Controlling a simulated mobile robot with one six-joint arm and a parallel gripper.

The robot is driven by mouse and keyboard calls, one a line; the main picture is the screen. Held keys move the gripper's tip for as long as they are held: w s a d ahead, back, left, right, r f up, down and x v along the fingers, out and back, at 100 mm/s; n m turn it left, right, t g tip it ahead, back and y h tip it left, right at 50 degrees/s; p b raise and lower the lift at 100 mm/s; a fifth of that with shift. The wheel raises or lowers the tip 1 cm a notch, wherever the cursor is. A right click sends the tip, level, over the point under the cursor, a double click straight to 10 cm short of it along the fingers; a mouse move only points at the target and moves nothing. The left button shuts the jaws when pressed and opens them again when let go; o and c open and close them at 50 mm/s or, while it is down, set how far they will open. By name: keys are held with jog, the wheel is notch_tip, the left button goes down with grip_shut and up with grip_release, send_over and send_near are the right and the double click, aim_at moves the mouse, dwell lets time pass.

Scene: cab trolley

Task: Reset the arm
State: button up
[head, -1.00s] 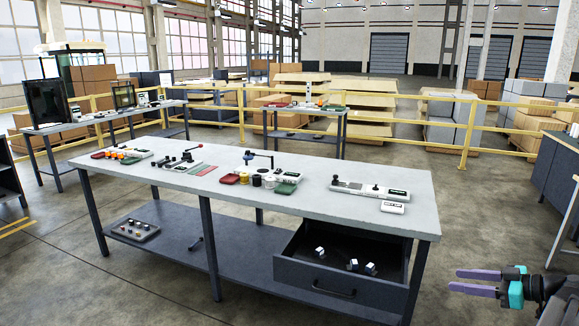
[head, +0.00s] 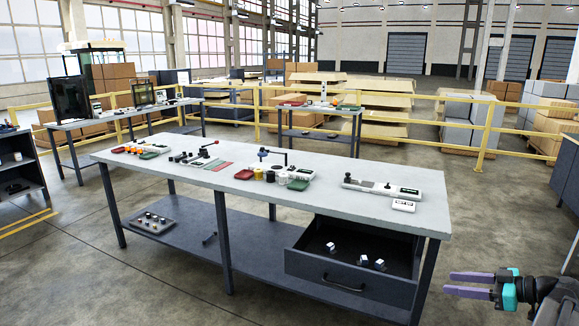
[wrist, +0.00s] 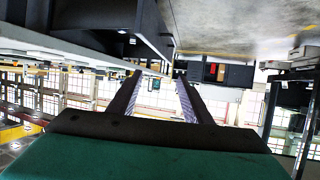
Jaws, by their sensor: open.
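My gripper (head: 470,284) is at the lower right of the head view, with two purple fingers pointing left. The fingers are apart and nothing is between them. It is beside the right end of the workbench, lower than the tabletop and clear of the open drawer. In the wrist view my gripper (wrist: 158,88) shows two dark fingers spread apart, with only the distant hall between them. The wrist picture looks upside down.
A long grey workbench (head: 330,209) carries several small devices and trays. Its drawer (head: 340,281) is pulled out, with several small white-topped blocks inside. A yellow railing (head: 400,122) runs behind. Dark cabinets stand at the left (head: 22,170) and right edges. Floor in front is clear.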

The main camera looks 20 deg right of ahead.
jog(key=w+a+f+n+g+y, duration=0.1)
jog(key=w+a+f, duration=0.35)
jog(key=a, duration=0.25)
jog(key=w+a+f+n+g+y, duration=0.1)
jog(key=w+a+f+g+y, duration=0.15)
jog(key=a+f, duration=0.35)
jog(key=w+a+f+g+y, duration=0.1)
jog(key=w+a+f, duration=0.25)
jog(key=a, duration=0.45)
jog(key=s+a+f+n+g+b, duration=0.1)
jog(key=s+a+f+g, duration=0.15)
jog(key=a+f, duration=0.65)
jog(key=s+a+f+g+b, duration=0.1)
jog(key=a+f+g, duration=0.2)
jog(key=a+f, duration=0.65)
jog(key=s+a+f+m+g+h, duration=0.1)
jog(key=s+a+f+g+h, duration=0.55)
jog(key=s+a+f, duration=1)
jog(key=s+d+f+m+g+h, duration=0.2)
jog(key=s+d+f, duration=0.1)
jog(key=s, duration=0.5)
jog(key=d+f+m+t+h, duration=0.1)
jog(key=d+f+m+h, duration=0.1)
jog(key=d+m, duration=0.4)
jog(key=shift+s+d+t+h, duration=0.25)
jog(key=shift+t+h, duration=0.1)
jog(key=shift+h, duration=0.35)
